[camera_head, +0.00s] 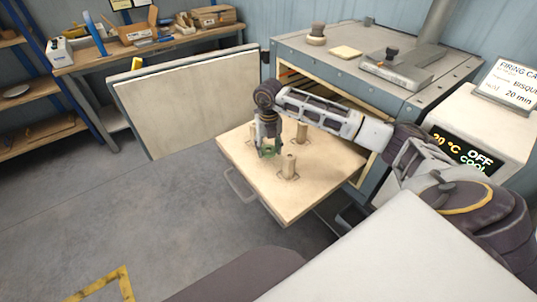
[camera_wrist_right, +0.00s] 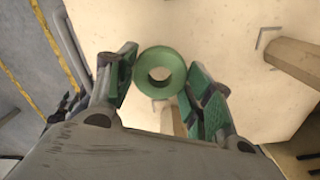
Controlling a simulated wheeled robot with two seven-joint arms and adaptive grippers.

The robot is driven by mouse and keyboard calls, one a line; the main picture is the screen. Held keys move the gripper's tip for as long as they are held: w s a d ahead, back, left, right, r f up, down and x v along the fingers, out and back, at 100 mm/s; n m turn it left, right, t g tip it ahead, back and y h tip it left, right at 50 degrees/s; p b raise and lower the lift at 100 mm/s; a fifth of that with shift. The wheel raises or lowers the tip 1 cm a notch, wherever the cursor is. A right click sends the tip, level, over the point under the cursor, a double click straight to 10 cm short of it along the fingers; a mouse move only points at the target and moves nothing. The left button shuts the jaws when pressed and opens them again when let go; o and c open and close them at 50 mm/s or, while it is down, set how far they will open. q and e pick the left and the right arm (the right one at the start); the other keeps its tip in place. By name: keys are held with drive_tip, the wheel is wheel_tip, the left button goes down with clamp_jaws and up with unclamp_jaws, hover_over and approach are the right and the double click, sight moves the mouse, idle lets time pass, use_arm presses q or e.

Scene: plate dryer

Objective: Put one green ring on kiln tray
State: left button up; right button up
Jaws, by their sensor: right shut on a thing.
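My right gripper (camera_head: 265,153) is low over the kiln tray (camera_head: 325,175), near its left side. The right wrist view shows its green-padded fingers (camera_wrist_right: 164,82) shut on a green ring (camera_wrist_right: 160,54), one finger on each side. In the head view the ring is mostly hidden by the fingers. I cannot tell whether the ring touches the tray. The pale tray is pulled out of the kiln and carries upright wooden posts, one near the front (camera_head: 289,168) and one behind (camera_head: 302,131). My left gripper is not in view.
The kiln (camera_head: 375,60) stands open behind the tray, with its door (camera_head: 190,100) swung out to the left. A control box with a display (camera_head: 461,150) is at the right. A workbench (camera_head: 150,58) stands at the back left. The grey floor at the left is clear.

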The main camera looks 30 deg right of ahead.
sight(268, 149)
drive_tip(key=shift+f, duration=1.6)
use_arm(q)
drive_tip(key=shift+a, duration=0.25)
use_arm(e)
drive_tip(key=shift+f, duration=0.25)
drive_tip(key=shift+f, duration=0.1)
drive_tip(key=o, duration=1)
